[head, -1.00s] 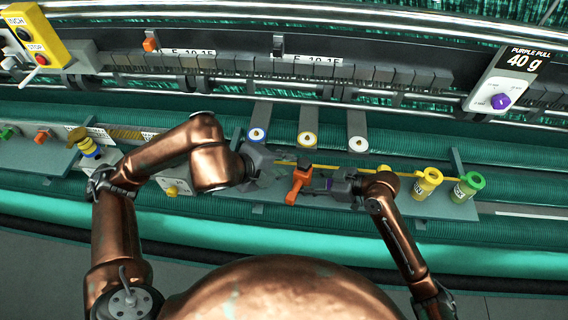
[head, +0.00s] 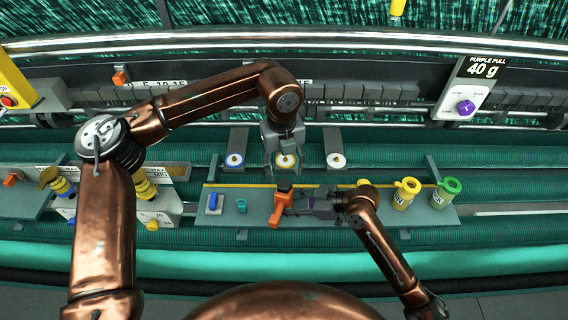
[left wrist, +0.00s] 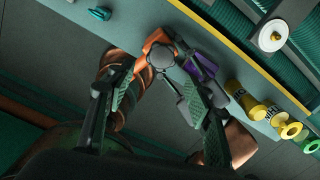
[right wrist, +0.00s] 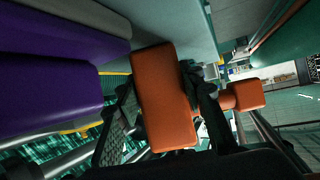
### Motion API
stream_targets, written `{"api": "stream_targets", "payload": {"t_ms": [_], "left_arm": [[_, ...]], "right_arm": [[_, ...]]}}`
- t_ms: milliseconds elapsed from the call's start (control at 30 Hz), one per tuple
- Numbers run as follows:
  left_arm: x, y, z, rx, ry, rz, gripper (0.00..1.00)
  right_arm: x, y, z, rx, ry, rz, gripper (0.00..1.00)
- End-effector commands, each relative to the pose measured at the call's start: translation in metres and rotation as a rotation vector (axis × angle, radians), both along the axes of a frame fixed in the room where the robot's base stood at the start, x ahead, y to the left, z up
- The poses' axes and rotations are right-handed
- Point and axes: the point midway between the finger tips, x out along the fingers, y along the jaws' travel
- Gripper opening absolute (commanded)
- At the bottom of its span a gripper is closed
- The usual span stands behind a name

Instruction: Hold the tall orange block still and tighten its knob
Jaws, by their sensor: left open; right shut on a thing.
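The tall orange block (head: 279,208) stands on the grey-green shelf, and an orange part juts from it toward me. A dark round knob (left wrist: 162,56) tops it in the left wrist view. My left gripper (head: 284,172) points down just above the block. Its fingers (left wrist: 158,92) are spread, with the knob showing between and beyond their tips. I cannot tell if they touch it. My right gripper (head: 295,205) comes from the right and is shut on the orange block. In the right wrist view the block (right wrist: 165,97) sits between its fingers.
A purple block (right wrist: 45,75) is close beside the right gripper. A blue switch (head: 214,202) and small teal part (head: 241,206) lie left on the shelf. Yellow (head: 404,194) and green (head: 445,193) containers stand right. Several spools, such as a white one (head: 336,160), sit behind.

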Motion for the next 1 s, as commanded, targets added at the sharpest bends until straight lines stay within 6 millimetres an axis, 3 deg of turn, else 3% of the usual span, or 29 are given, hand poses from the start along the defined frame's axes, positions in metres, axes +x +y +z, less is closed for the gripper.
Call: {"api": "stream_targets", "payload": {"t_ms": [267,800,1000], "left_arm": [[0.010,0.000,0.007,0.027,0.019,-0.019,0.48],[0.009,0.000,-0.061,0.025,0.021,-0.019,0.48],[0.010,0.000,-0.075,0.025,0.019,-0.019,0.48]], "right_arm": [[0.000,-0.001,-0.001,-0.002,0.001,0.000,0.00],[0.000,0.000,-0.001,-0.002,0.001,0.000,0.00],[0.000,0.000,-0.001,-0.002,0.001,0.000,0.00]]}}
